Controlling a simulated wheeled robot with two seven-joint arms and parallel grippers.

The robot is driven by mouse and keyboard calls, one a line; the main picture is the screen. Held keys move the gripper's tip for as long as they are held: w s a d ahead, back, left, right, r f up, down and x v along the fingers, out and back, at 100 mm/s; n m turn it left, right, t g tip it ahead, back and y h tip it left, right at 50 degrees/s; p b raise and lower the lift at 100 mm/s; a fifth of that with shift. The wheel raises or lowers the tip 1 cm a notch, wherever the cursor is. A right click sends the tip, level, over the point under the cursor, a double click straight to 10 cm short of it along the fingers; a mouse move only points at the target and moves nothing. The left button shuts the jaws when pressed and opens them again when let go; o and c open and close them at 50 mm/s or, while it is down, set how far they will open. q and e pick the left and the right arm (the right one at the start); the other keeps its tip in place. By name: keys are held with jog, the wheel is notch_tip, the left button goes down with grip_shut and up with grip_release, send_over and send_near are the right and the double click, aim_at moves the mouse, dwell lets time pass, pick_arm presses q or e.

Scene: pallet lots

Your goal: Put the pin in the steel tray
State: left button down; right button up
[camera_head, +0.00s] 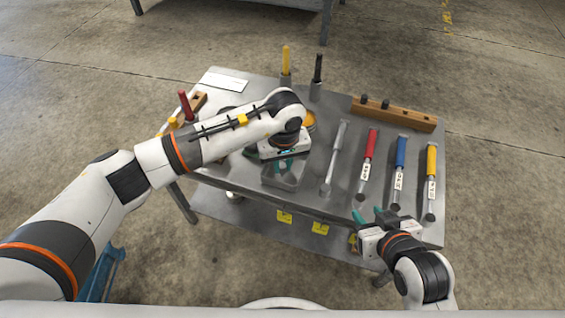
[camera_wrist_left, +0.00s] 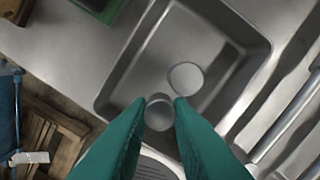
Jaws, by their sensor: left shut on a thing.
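The steel tray (camera_head: 283,182) is on the left-middle part of the metal table. It fills much of the left wrist view (camera_wrist_left: 122,80). My left gripper (camera_head: 283,164) points down over the tray. In the left wrist view its teal fingertips are shut on a grey round-ended pin (camera_wrist_left: 159,112), seen end-on above the tray's near part. The pin's length and its height over the tray floor cannot be told. A second pale grey round piece (camera_wrist_left: 185,78) shows inside the tray, just beyond the held pin. My right gripper (camera_head: 368,215) is open and empty at the table's front edge.
Several handled tools, including red (camera_head: 369,150), blue (camera_head: 399,158) and yellow (camera_head: 431,165) ones, lie right of the tray. A wooden block (camera_head: 394,112) is at the back right. Yellow (camera_head: 286,62) and black (camera_head: 318,70) handles stand upright at the back.

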jog(key=shift+r, duration=0.1)
jog(key=shift+w+a+r+t, duration=0.1)
jog(key=shift+w+r+t, duration=0.1)
jog(key=shift+w+t, duration=0.1)
pick_arm(q)
jog(key=c, duration=1.3)
grip_release()
pick_arm(e)
jog(key=shift+r, duration=0.1)
